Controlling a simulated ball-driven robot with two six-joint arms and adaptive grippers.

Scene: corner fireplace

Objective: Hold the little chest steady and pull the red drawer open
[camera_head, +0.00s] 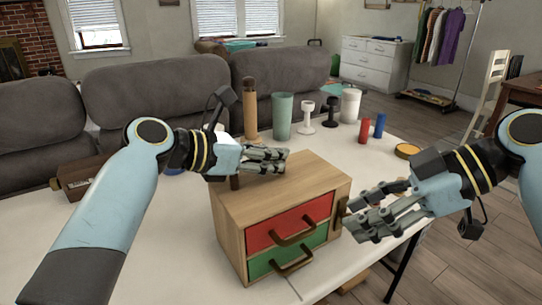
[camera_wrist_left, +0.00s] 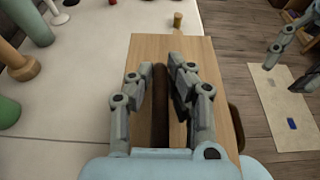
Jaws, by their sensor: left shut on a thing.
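The little wooden chest (camera_head: 285,185) stands on the white table; its top (camera_wrist_left: 150,50) fills the middle of the left wrist view. Its red drawer (camera_head: 290,222) is above a green drawer (camera_head: 290,255), each with a brown bar handle. Both drawers look closed. My left gripper (camera_head: 285,160) is over the chest top, shut on a dark brown handle (camera_wrist_left: 160,105) there; its fingers lie either side of it. My right gripper (camera_head: 350,222) is open and empty, right of the chest's front, apart from the red drawer's handle (camera_head: 295,234).
A green cup (camera_head: 282,116), a wooden post (camera_head: 250,112), goblets and a white canister (camera_head: 350,104) stand behind the chest. Red (camera_head: 364,130) and blue (camera_head: 380,125) cylinders are at the back right. A dark wooden box (camera_head: 82,178) lies at left. Table space left of the chest is clear.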

